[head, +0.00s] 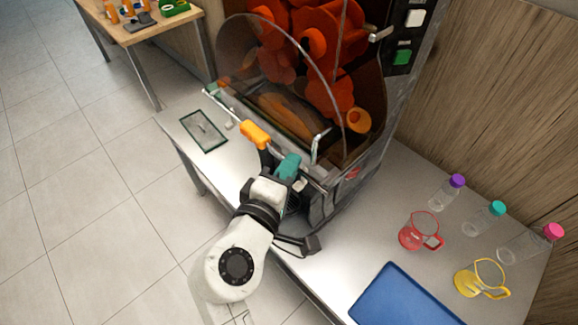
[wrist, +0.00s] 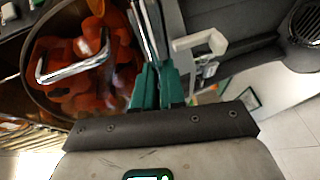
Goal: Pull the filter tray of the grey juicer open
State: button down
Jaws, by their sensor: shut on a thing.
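The grey juicer (head: 335,190) stands on the table, with a clear curved cover over its red-orange squeezing drums (head: 300,50). My gripper (head: 290,165) is at its front, just right of the orange grip (head: 255,134) on a front bar. In the wrist view the teal fingers (wrist: 158,85) are close together at a narrow metal-edged part, which I take for the filter tray (wrist: 151,30). The fingers hide the exact contact.
A dark-rimmed glass panel (head: 204,131) lies on the table left of the juicer. A red jug (head: 420,231), a yellow jug (head: 481,279), several capped bottles and a blue tray (head: 400,300) are on the right. The tiled floor at left is free.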

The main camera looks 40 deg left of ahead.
jog(key=shift+f, duration=0.1)
jog(key=s+a, duration=0.1)
jog(key=s, duration=1.2)
jog(key=shift+s, duration=0.15)
jog(key=c, duration=1.5)
grip_release()
jog(key=b+v, duration=0.1)
jog(key=v, duration=0.9)
jog(key=shift+s, duration=0.3)
